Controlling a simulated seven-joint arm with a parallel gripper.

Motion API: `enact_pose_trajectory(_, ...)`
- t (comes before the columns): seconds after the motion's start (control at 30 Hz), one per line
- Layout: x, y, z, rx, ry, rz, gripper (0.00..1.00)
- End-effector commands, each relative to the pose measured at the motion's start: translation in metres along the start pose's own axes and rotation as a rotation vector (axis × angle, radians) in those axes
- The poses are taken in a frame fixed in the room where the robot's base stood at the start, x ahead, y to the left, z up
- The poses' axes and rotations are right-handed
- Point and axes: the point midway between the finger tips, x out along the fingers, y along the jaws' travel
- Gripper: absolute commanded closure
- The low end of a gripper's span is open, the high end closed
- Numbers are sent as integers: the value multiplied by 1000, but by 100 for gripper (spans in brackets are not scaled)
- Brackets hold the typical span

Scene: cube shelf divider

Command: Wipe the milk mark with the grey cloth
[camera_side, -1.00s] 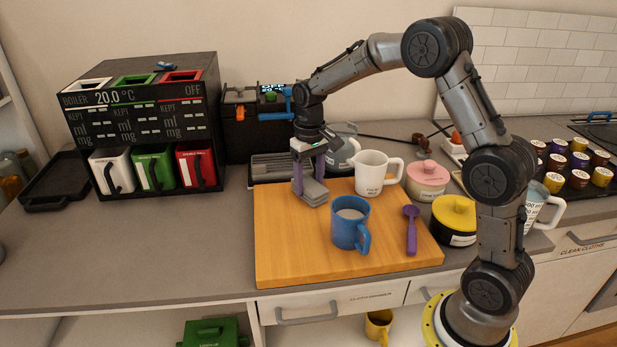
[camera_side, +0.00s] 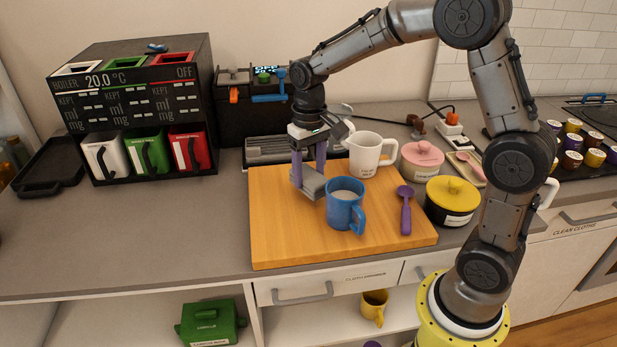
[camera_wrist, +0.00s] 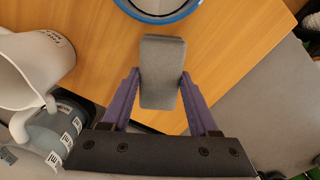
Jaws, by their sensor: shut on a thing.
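My gripper (camera_side: 308,178) has purple fingers and is shut on the grey cloth (camera_side: 315,186), a folded flat block, low over the left part of the wooden board (camera_side: 275,230). I cannot tell whether the cloth touches the board. In the wrist view the cloth (camera_wrist: 162,72) sits between the two fingers. A blue mug (camera_side: 342,215) with white liquid inside stands upright close beside the cloth, in front and to its right; its rim (camera_wrist: 158,17) shows at the top of the wrist view. I see no milk mark; the cloth, mug or gripper may hide it.
A white jug (camera_side: 366,157) stands behind the mug. A purple spoon (camera_side: 406,212) lies on the board at right. Pink (camera_side: 421,160) and yellow-lidded (camera_side: 451,204) pots stand right of the board. The board's front left is clear.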

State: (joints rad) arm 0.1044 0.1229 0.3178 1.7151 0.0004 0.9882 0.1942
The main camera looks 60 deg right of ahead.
Motion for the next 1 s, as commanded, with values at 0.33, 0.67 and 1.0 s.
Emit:
enact_pose_trajectory(0.33,-33,0,-1,0,4,0,100)
enact_pose_trajectory(0.67,-55,0,-1,0,4,0,100)
enact_pose_trajectory(1.0,-55,0,-1,0,3,0,100)
